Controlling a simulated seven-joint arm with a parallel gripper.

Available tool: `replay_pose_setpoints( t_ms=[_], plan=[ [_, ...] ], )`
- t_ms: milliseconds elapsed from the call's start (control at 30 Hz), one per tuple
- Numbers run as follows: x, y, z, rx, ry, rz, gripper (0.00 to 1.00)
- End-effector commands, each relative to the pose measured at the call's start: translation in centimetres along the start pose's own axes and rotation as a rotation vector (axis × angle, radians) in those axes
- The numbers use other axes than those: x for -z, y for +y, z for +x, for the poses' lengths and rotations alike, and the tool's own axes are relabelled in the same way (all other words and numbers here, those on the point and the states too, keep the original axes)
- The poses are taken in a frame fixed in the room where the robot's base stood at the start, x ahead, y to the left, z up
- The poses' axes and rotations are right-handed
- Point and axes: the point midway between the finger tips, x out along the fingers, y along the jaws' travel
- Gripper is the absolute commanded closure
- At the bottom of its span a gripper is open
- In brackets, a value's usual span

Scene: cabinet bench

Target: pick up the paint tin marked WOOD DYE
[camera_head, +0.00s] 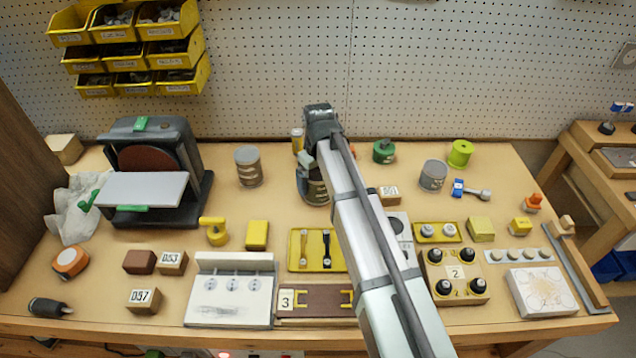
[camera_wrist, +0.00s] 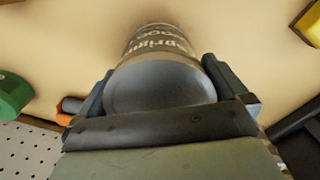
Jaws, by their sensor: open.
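A grey paint tin with a dark lid and a pale-lettered label (camera_wrist: 158,42) stands between the fingers of my gripper (camera_wrist: 163,88) in the wrist view. Its lettering is partly legible and looks like "prime", but I cannot be sure. In the head view this tin (camera_head: 317,190) is partly hidden behind my arm and gripper (camera_head: 307,168). My gripper is open, with one finger on each side of the tin; contact cannot be made out. Two other grey tins stand upright, one to the left (camera_head: 248,168) and one to the right (camera_head: 433,176). Their labels are too small to read, so I cannot tell which is marked WOOD DYE.
A green spool-like item (camera_head: 384,151) and a small yellowish can (camera_head: 297,141) stand near the gripper. A disc sander (camera_head: 150,165) is at left. Trays and blocks, including a yellow tray (camera_head: 297,262), fill the front. Bench surface around the left tin is clear.

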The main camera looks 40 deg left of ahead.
Motion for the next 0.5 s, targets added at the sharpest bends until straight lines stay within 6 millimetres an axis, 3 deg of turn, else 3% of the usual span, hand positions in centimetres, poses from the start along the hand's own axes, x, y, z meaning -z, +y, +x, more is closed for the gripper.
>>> replay_pose_setpoints(
  t_ms=[100,500],
  plan=[
    [0.0,0.0,-0.04,0.0,0.0,0.0,0.0],
    [0.01,-0.01,-0.07,0.0,0.0,0.0,0.38]
  ],
)
